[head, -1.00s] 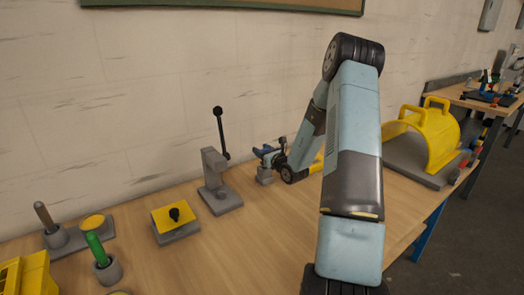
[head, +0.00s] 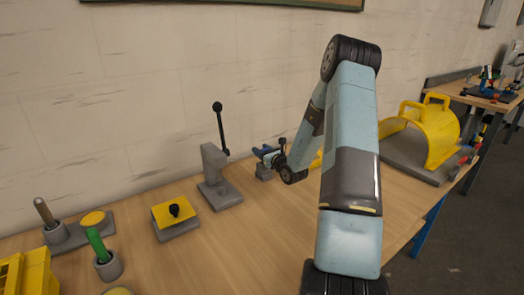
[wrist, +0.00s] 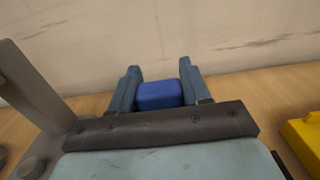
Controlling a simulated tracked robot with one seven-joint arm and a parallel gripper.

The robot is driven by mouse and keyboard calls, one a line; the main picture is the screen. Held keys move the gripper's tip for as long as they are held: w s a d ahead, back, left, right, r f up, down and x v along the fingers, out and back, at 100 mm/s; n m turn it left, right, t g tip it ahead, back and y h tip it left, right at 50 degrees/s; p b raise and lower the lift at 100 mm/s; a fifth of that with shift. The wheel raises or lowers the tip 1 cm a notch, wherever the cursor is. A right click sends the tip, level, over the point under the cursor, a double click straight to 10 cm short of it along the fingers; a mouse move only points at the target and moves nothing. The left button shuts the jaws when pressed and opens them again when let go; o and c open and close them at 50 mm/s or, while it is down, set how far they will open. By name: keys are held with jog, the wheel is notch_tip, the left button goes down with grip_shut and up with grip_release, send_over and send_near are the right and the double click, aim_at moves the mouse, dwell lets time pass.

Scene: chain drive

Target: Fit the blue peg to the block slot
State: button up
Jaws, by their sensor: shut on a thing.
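My gripper (head: 270,152) is at the far side of the bench near the wall, shut on the blue peg. In the wrist view the blue peg (wrist: 160,95) sits between the two teal fingers. In the head view the peg is small and cannot be told apart clearly from the fingers. A small grey block (head: 264,173) shows just under my gripper. Its slot cannot be made out, nor whether the peg touches the block.
A grey lever press (head: 218,180) stands left of my gripper. A yellow arched guard (head: 432,135) stands to the right.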

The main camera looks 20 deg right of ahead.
jog(key=shift+f, duration=0.95)
jog(key=o, duration=1.1)
jog(key=shift+o, duration=0.2)
jog(key=shift+s, duration=0.1)
jog(key=s+d, duration=0.2)
jog(key=s, duration=1.1)
jog(key=shift+s+d, duration=0.15)
jog(key=shift+d, duration=0.05)
jog(key=shift+f, duration=0.1)
